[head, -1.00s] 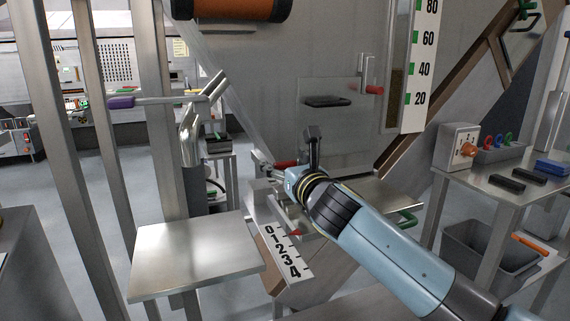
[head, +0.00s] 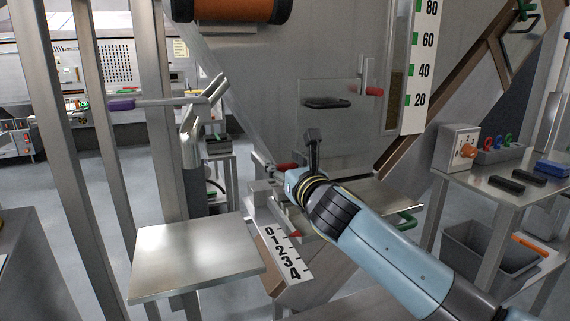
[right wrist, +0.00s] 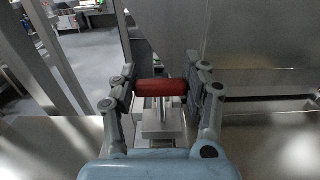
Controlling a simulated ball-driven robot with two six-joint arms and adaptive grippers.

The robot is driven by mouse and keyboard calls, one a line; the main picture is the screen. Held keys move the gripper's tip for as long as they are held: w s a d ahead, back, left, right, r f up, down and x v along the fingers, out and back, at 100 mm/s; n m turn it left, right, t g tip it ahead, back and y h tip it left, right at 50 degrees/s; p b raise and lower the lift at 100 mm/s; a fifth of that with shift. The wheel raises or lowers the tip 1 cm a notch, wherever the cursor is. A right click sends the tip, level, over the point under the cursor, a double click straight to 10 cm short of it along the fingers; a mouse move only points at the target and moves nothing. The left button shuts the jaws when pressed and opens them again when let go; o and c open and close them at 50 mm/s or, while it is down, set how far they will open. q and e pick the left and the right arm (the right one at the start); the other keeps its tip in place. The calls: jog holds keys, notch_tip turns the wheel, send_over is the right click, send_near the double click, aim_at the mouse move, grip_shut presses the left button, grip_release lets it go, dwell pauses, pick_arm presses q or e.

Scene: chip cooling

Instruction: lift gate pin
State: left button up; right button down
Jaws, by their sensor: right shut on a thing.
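The gate pin's red handle (right wrist: 161,88) lies crosswise between the fingers of my right gripper (right wrist: 163,90) in the right wrist view. The right gripper is shut on it, with a finger at each end. A thin metal rod shows behind the handle, above a metal block (right wrist: 160,128). In the head view the red handle (head: 287,166) shows just beyond my right gripper (head: 284,172), partly hidden by it. My left gripper is not in view.
A scale marked 0 to 4 (head: 280,255) is below the gripper. A bare metal plate (head: 195,257) stands at left. A second red handle (head: 373,91) is on the back wall. A side table (head: 500,170) with a knob box (head: 456,148) is at right.

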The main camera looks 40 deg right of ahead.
jog(key=shift+f, duration=0.15)
jog(key=c, duration=0.6)
grip_release()
jog(key=shift+o, duration=0.2)
jog(key=shift+s, duration=0.1)
jog(key=v, duration=1.1)
jog(key=shift+s, duration=0.4)
